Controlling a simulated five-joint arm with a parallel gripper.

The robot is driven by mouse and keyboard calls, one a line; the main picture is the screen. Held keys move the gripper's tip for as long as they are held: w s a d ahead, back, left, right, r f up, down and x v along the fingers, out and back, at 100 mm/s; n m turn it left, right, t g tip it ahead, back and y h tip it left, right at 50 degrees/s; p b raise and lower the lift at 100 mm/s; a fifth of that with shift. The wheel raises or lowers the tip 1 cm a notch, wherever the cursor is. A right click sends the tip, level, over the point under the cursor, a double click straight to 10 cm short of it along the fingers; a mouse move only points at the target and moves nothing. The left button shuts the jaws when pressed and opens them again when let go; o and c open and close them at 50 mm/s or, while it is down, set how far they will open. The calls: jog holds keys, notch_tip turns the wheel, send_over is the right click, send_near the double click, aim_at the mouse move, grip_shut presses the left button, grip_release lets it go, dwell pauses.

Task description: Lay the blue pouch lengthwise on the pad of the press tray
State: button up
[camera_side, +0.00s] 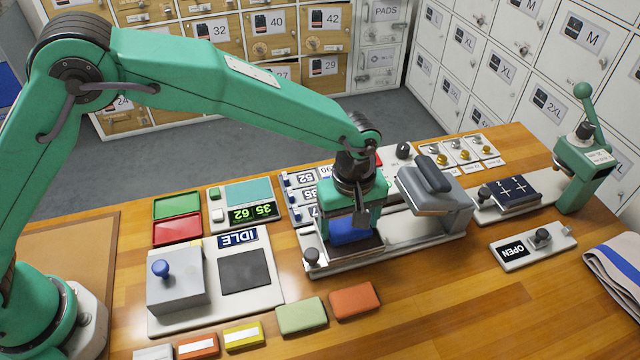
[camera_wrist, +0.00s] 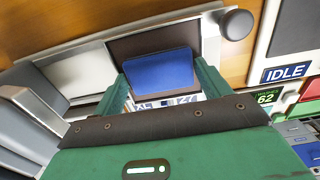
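The blue pouch (camera_side: 350,232) is over the dark pad (camera_side: 368,247) of the press tray (camera_side: 330,266). In the wrist view the pouch (camera_wrist: 160,75) lies between my fingers, with dark pad (camera_wrist: 150,42) showing beyond it. My gripper (camera_side: 350,222) points down, its two fingers against opposite edges of the pouch; it appears shut on it. I cannot tell whether the pouch's underside touches the pad. The press's grey head (camera_side: 432,195) with its dark handle stands to the right, clear of the pad.
A panel marked IDLE (camera_side: 238,237) with a blue-knobbed box (camera_side: 178,285) is at left. Green (camera_side: 301,316) and orange (camera_side: 354,301) pouches lie in front of the tray. An OPEN sign (camera_side: 514,251) and a green lever press (camera_side: 585,165) are at right.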

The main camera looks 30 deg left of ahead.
aim_at(345, 225)
jog(key=shift+r, duration=0.1)
notch_tip(345, 225, up, 12)
dwell(0.8)
jog(key=shift+a+r, duration=0.1)
jog(key=shift+r, duration=0.05)
dwell(0.3)
jog(key=s+a+r+m+t, duration=0.1)
jog(key=s+a+r, duration=0.1)
jog(key=a+r, duration=0.35)
jog(key=s+a+r+m+t+h, duration=0.1)
jog(key=a+r+m, duration=0.1)
jog(key=a, duration=0.6)
jog(key=s+a+r+m, duration=0.1)
jog(key=s+a+r, duration=0.15)
jog(key=a, duration=0.35)
jog(key=s+a+f+m+t+y, duration=0.1)
jog(key=s+a+m+t, duration=0.2)
jog(key=s+a, duration=1.1)
jog(key=shift+a+f+m+t, duration=0.3)
jog(key=shift+a+f+m, duration=0.05)
jog(key=shift+m, duration=0.65)
